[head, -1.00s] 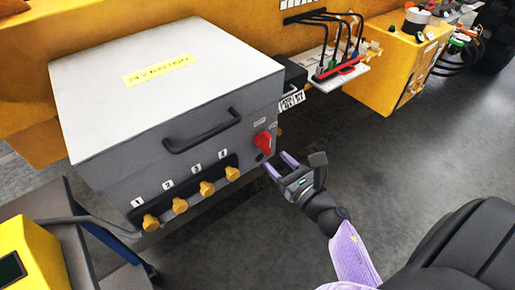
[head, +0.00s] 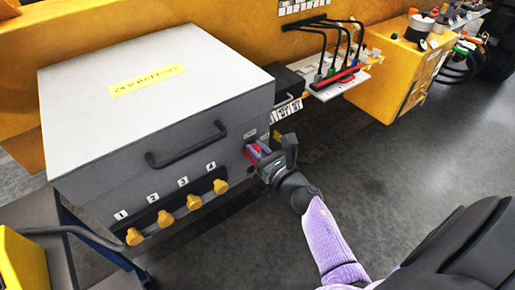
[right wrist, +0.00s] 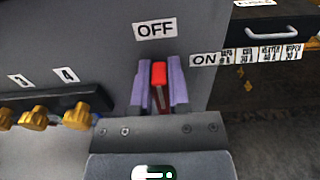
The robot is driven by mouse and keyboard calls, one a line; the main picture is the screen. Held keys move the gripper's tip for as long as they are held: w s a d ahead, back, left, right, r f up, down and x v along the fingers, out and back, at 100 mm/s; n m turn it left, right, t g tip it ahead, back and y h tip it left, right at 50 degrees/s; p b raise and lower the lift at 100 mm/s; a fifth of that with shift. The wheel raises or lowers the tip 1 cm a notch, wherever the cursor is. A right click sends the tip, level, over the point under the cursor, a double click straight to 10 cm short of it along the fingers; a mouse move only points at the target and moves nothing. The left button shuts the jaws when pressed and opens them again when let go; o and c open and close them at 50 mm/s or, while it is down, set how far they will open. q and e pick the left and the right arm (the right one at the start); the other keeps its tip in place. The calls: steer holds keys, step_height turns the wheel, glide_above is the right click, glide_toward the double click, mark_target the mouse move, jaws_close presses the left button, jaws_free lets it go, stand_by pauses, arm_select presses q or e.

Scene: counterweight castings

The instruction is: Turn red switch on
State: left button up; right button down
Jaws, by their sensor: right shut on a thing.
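The red switch (right wrist: 159,74) is on the front face of the grey box (head: 90,178), near its right end. In the right wrist view its handle points up toward the OFF label (right wrist: 155,30); the ON label (right wrist: 205,60) is to its right. My right gripper (right wrist: 163,82) is shut on the switch, with one purple finger on each side of the handle. In the head view the right gripper (head: 258,151) covers most of the switch. My left gripper is not in view.
Yellow numbered knobs (head: 194,202) line the box front left of the switch, below a black handle (head: 187,146). A black box (head: 287,82) and a shelf with cables (head: 340,82) stand right of the box. Open floor lies to the right.

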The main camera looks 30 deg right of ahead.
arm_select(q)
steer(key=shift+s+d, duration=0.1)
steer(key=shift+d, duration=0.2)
arm_select(e)
steer(key=shift+d, duration=0.1)
steer(key=shift+m, duration=0.5)
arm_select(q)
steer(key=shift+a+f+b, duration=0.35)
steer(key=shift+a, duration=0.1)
arm_select(e)
steer(key=shift+w+d+f+m, duration=0.1)
steer(key=shift+d+f+m, duration=0.35)
steer(key=shift+m, duration=2.35)
steer(key=shift+s+d+f+m, duration=0.1)
steer(key=shift+d+f+m, duration=0.35)
steer(key=shift+m, duration=2.35)
steer(key=shift+w+d+f+m, duration=0.1)
steer(key=shift+d+f+m, duration=0.35)
steer(key=shift+m, duration=2.35)
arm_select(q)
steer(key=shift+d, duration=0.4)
arm_select(e)
steer(key=shift+a+f, duration=0.1)
